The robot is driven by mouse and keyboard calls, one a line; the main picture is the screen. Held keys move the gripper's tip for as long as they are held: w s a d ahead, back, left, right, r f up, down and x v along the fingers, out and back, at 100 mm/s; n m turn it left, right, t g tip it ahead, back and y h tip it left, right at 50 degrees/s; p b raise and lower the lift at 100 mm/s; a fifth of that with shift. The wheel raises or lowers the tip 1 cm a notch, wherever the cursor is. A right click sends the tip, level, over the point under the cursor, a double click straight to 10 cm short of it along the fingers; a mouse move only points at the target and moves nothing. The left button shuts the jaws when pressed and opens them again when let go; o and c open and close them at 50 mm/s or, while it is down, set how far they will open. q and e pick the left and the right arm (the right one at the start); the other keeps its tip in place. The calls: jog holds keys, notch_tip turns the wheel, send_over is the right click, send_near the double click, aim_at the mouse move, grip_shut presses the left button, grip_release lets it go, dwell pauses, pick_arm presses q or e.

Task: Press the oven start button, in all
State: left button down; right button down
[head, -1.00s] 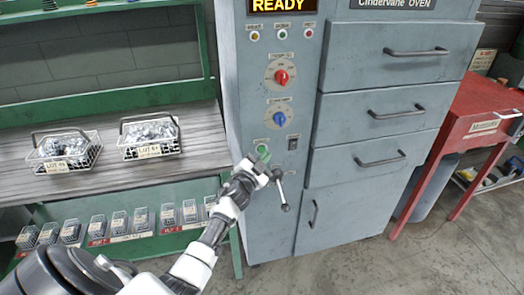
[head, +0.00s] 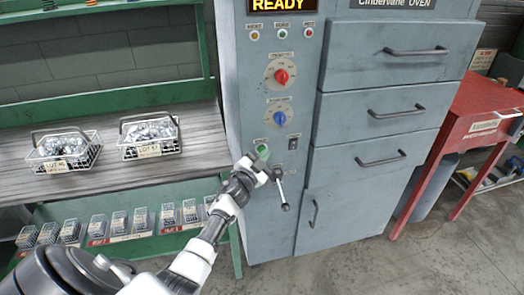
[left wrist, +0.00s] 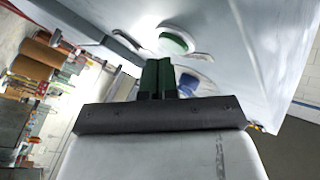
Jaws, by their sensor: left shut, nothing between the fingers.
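The oven (head: 262,215) is a grey-blue cabinet with a control panel on its left front. The green start button (head: 262,152) is low on that panel, below the blue knob (head: 279,118). My left gripper (head: 257,164) is just in front of and below the button in the head view. In the left wrist view the shut, empty fingers (left wrist: 158,68) point towards the panel, and the green button (left wrist: 173,42) shows just beyond their tips. Whether they touch it I cannot tell. The display (head: 277,5) reads READY. My right gripper is not in view.
A lever with a ball end (head: 285,206) sticks out just right of my gripper. A black switch (head: 293,142) and a red knob (head: 281,76) are on the panel. Wire baskets (head: 150,137) stand on the left bench. A red table (head: 470,125) stands at the right.

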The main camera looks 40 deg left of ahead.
pick_arm(q)
jog(key=shift+w+a, duration=0.3)
dwell(0.8)
dwell(0.3)
jog(key=shift+s+d, duration=0.55)
jog(key=shift+d, duration=0.05)
jog(key=shift+p, duration=0.3)
jog(key=shift+s+d+p, duration=0.8)
jog(key=shift+s+d, duration=0.8)
jog(key=shift+d, duration=0.3)
jog(key=shift+f, duration=0.15)
